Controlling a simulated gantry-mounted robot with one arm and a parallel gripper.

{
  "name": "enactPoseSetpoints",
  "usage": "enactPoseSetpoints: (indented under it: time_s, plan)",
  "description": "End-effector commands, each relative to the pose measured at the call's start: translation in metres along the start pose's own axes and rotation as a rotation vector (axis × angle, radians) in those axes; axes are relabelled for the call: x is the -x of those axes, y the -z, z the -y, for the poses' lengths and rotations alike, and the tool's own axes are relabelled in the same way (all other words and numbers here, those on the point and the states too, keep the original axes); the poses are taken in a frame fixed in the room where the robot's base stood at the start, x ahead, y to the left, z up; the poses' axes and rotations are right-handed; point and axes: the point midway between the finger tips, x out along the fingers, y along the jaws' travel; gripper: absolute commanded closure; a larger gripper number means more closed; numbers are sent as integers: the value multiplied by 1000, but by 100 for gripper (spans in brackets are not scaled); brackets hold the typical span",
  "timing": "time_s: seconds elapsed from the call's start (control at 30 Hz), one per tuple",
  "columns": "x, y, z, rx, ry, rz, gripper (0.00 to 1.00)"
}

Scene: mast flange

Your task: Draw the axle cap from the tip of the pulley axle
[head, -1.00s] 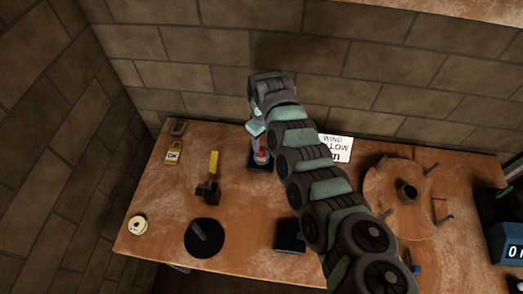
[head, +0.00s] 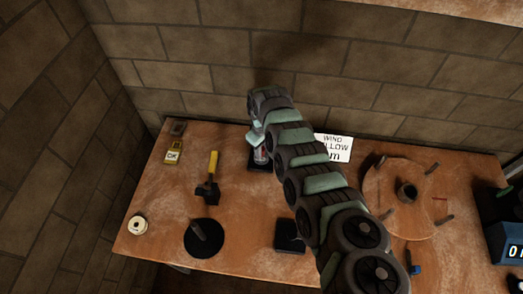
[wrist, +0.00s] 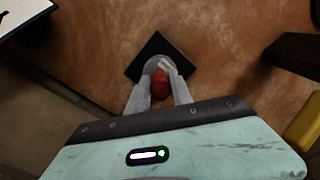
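The red axle cap (wrist: 160,83) shows in the wrist view at the top of a grey post over a dark square base (wrist: 141,69). The fingers of my gripper (wrist: 160,76) reach down on either side of the cap, spaced about its width apart. I cannot tell whether they press on it. A little red of the cap (head: 260,156) shows below the gripper. The axle itself is mostly hidden.
The wooden bench (head: 150,190) holds a yellow-handled tool (head: 212,170), a yellow padlock-like tag (head: 173,152), a pale spool (head: 138,226), a black disc with a peg (head: 204,240) and a dark block (head: 289,236). A sign (head: 335,147) and a round wooden disc (head: 385,215) are right of the gripper.

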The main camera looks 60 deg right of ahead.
Motion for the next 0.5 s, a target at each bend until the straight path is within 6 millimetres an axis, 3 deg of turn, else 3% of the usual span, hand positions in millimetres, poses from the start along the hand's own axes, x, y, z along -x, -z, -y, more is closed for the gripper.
enactPoseSetpoints:
  time_s: [0.3, 0.5]
  plan:
    - [0, 0, 0, 0, 0, 0, 100]
    - [0, 0, 0, 0, 0, 0, 100]
